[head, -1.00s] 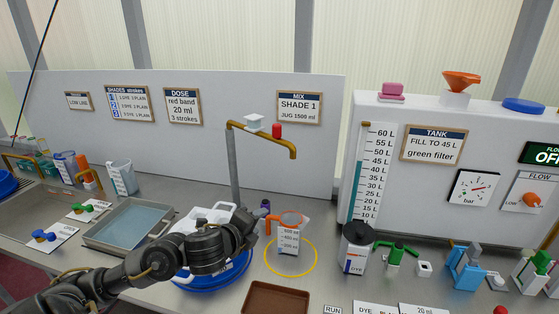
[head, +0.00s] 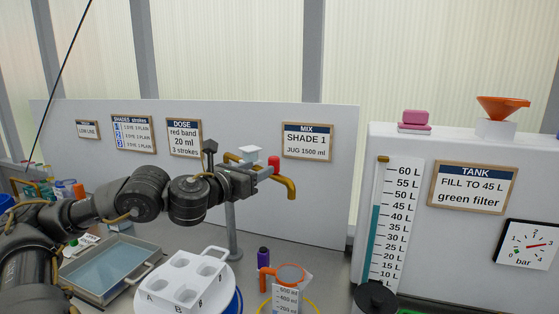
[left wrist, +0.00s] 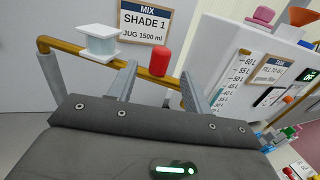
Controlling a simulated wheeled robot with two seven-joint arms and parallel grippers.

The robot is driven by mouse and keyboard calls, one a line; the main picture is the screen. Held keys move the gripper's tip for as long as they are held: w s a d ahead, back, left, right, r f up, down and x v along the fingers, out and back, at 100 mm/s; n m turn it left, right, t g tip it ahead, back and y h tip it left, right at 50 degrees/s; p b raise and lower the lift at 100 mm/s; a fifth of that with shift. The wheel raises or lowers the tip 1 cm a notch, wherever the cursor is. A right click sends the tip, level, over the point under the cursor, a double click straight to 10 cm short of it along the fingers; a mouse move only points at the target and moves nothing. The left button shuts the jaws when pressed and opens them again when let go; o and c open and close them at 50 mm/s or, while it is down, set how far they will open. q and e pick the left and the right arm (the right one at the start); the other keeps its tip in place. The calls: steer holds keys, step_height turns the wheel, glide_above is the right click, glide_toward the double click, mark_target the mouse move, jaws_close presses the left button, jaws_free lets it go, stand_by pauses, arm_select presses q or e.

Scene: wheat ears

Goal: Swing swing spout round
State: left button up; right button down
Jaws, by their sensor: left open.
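The swing spout (head: 288,186) is a brass pipe on a grey upright post (head: 232,230). It carries a white block (head: 249,153) and a red knob (head: 274,162), and its bent end points down at the right. My left gripper (head: 252,176) is open beside the spout, in front of it. In the left wrist view the spout (left wrist: 58,46) runs across beyond the two open fingers (left wrist: 158,72), and the red knob (left wrist: 160,60) shows between them. I cannot tell whether the fingers touch it. My right gripper is not in view.
A measuring jug (head: 287,298) with an orange handle stands below the spout's end. A white rack (head: 178,278) on a blue base is below my left arm. A grey tray (head: 105,270) lies at left. A wall panel stands behind, and the tank gauge (head: 392,225) is at right.

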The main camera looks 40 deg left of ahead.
mark_target(278, 160)
arm_select(q)
steer(key=w, duration=0.3)
steer(key=w+p, duration=0.1)
steer(key=w, duration=0.2)
steer(key=w+p, duration=0.1)
steer(key=w, duration=0.1)
steer(key=shift+w+a, duration=0.25)
steer(key=shift+w, duration=0.15)
steer(key=shift+w+p, duration=0.35)
steer(key=shift+w+a+f, duration=0.1)
steer(key=shift+w, duration=0.15)
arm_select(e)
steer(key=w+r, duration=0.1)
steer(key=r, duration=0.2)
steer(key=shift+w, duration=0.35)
arm_select(q)
steer(key=shift+c, duration=0.4)
jaws_close()
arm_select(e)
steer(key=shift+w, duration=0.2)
